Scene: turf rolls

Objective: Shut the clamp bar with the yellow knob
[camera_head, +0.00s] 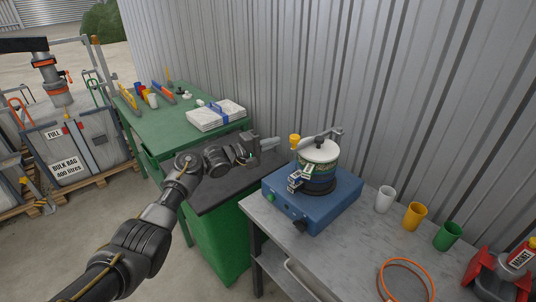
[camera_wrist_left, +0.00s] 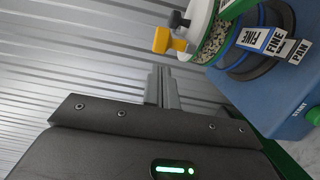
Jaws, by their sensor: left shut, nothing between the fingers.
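The sieve shaker (camera_head: 312,198) is a blue box on the grey bench, with a round stack of sieves (camera_head: 318,172) under a pale lid. A grey clamp bar (camera_head: 327,136) lies across the top of the stack, with a black knob near its middle. The yellow knob (camera_head: 295,139) stands at the left of the stack top; it also shows in the left wrist view (camera_wrist_left: 165,40). My left gripper (camera_head: 272,143) is shut and empty, just left of the yellow knob. Its fingertips (camera_wrist_left: 163,72) show below the knob, apart from it. My right gripper is out of view.
White (camera_head: 384,199), yellow (camera_head: 414,216) and green (camera_head: 447,236) cups stand right of the shaker. An orange cable loop (camera_head: 405,280) lies in front. A corrugated metal wall (camera_head: 400,90) rises close behind. A green bench (camera_head: 170,122) holds a bundle of papers (camera_head: 215,115).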

